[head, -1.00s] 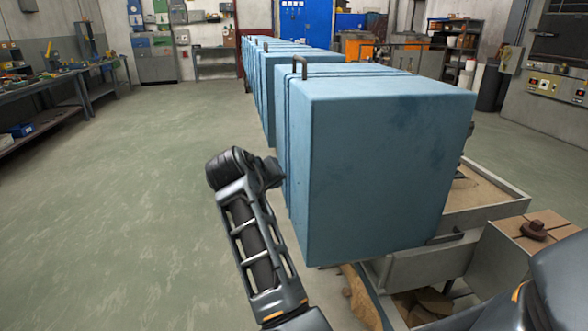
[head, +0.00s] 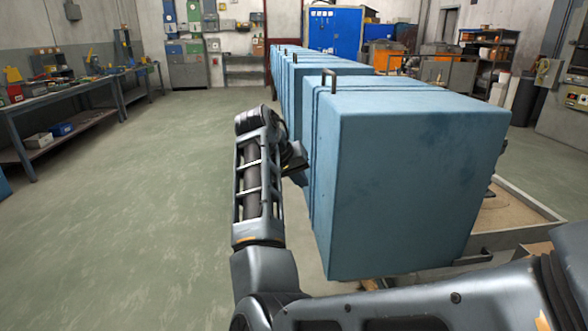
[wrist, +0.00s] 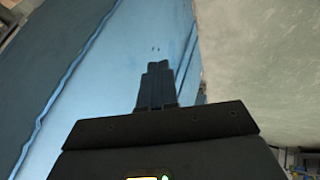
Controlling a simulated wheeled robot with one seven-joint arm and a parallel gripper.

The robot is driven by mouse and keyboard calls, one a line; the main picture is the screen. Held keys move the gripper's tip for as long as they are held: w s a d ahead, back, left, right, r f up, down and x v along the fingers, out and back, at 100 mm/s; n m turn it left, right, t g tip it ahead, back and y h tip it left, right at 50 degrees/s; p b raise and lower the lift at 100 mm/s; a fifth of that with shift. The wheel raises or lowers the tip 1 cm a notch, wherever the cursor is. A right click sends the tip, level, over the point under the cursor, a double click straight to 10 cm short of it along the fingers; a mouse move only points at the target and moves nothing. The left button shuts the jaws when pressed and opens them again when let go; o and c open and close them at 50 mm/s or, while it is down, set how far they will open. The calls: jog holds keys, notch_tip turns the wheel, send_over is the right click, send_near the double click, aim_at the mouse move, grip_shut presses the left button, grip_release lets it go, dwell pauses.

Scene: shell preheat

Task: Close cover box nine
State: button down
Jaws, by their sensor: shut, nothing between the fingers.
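A row of large blue boxes recedes from the right foreground. The nearest blue box (head: 410,185) is a big block with a dark seam near its left side and a small upright handle (head: 329,78) on top. No number is readable, so I cannot tell which is box nine, and the nearest box looks raised over an open tray. My gripper (head: 302,176) is beside the nearest box's left side; contact cannot be told in the head view. In the wrist view, my shut, empty gripper (wrist: 157,68) points along a light-blue face (wrist: 125,70), with a seam at left.
An open tray with a pale brown bed (head: 515,215) lies under and right of the nearest box. Workbenches (head: 75,105) line the left wall. The green floor (head: 150,190) left of the row is clear. A blue cabinet (head: 333,38) stands at the back.

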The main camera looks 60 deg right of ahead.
aim_at(327, 193)
jog(key=shift+s+d+f+p, duration=0.15)
jog(key=shift+s+d+f, duration=0.25)
jog(key=shift+s+d, duration=0.25)
jog(key=shift+s+d+f+p, duration=0.2)
jog(key=shift+s+d+f, duration=0.25)
jog(key=shift+d, duration=0.35)
jog(key=shift+s+d+f+p, duration=0.15)
jog(key=shift+s+d+f, duration=0.15)
jog(key=shift+s+d, duration=0.35)
